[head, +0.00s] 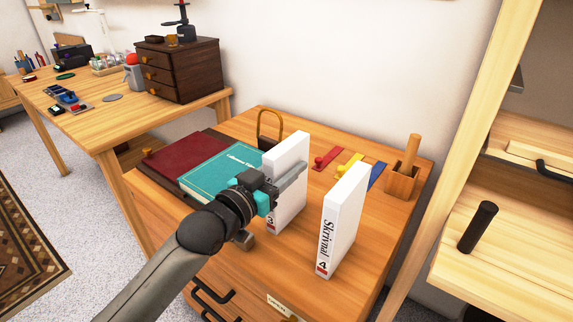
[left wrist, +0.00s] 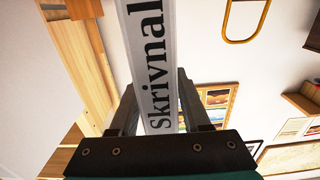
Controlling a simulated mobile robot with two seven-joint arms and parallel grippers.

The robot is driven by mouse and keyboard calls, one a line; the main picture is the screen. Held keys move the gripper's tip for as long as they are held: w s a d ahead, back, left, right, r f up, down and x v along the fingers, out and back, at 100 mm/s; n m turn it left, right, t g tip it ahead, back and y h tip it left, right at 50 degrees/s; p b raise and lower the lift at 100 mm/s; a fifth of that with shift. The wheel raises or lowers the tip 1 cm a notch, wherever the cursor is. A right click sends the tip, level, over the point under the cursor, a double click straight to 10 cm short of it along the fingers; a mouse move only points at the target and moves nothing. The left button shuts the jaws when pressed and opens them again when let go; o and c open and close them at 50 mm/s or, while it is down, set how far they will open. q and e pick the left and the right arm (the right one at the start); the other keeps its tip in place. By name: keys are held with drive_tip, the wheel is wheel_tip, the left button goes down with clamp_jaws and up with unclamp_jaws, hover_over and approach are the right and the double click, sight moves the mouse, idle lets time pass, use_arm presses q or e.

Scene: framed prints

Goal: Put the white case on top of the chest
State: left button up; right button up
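Two upright white cases with "Skrivnal" on their spines are over a wooden chest of drawers (head: 238,262). My left gripper (head: 282,184) has a finger on each side of the left white case (head: 291,153), marked 3, and looks shut on it. Its lettered spine (left wrist: 150,60) runs between the fingers in the left wrist view. I cannot tell whether this case touches the chest top. The other white case (head: 343,222), marked 4, stands to its right. A small dark chest (head: 190,72) with drawers sits on the table behind. My right gripper is not in view.
A teal book (head: 213,173) and a dark red book (head: 190,153) lie at the chest's left. A padlock-like loop (head: 270,122), coloured tabs (head: 350,162) and a wooden holder (head: 402,182) are toward the back. A shelf (head: 500,240) stands at right.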

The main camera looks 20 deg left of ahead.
sight(268, 179)
use_arm(q)
drive_tip(key=shift+o, duration=1.1)
drive_tip(key=shift+r, duration=0.15)
drive_tip(key=shift+s+a, duration=0.15)
drive_tip(key=shift+s, duration=0.3)
drive_tip(key=p+v, duration=0.3)
drive_tip(key=v, duration=0.6)
drive_tip(key=shift+s+a+r, duration=0.1)
drive_tip(key=shift+s, duration=0.05)
drive_tip(key=shift+v, duration=0.85)
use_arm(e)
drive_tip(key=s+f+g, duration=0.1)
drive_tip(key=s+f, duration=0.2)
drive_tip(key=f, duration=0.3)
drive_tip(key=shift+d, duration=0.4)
